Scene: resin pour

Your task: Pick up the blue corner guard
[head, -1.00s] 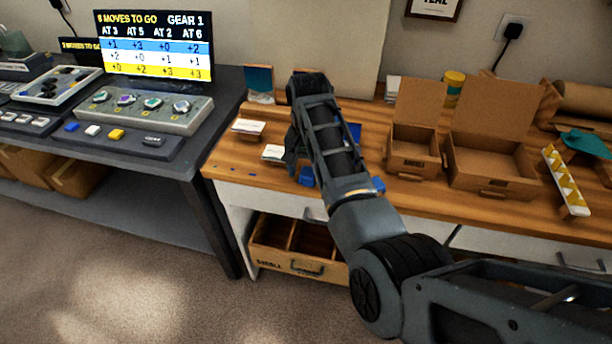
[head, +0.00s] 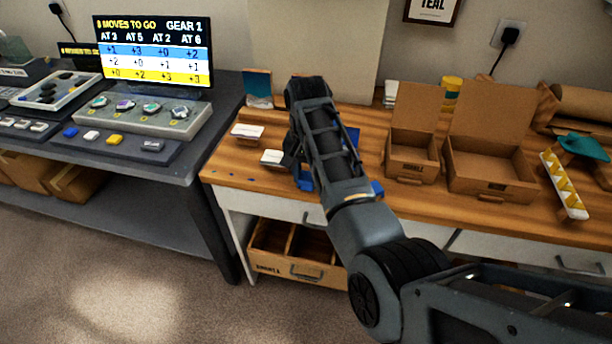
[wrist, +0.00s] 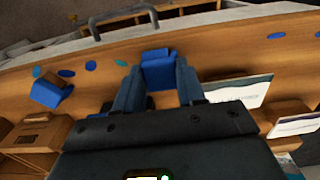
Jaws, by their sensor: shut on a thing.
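A blue corner guard (wrist: 158,68) sits between the two fingers of my gripper (wrist: 158,80) in the wrist view, and the fingers are shut on it. In the head view this blue piece (head: 306,184) shows low beside my forearm, which hides most of my gripper. It is at or just above the wooden bench top; I cannot tell which. A second blue piece (wrist: 48,92) lies apart on the bench at the left of the wrist view. It also shows in the head view (head: 377,188), right of my arm.
Two small white cards (head: 247,131) lie on the bench left of my gripper. Open cardboard boxes (head: 411,165) and a yellow-patterned strip (head: 565,185) stand to the right. A wooden drawer (head: 298,265) is below the front edge. A dark desk with a screen (head: 153,51) is at left.

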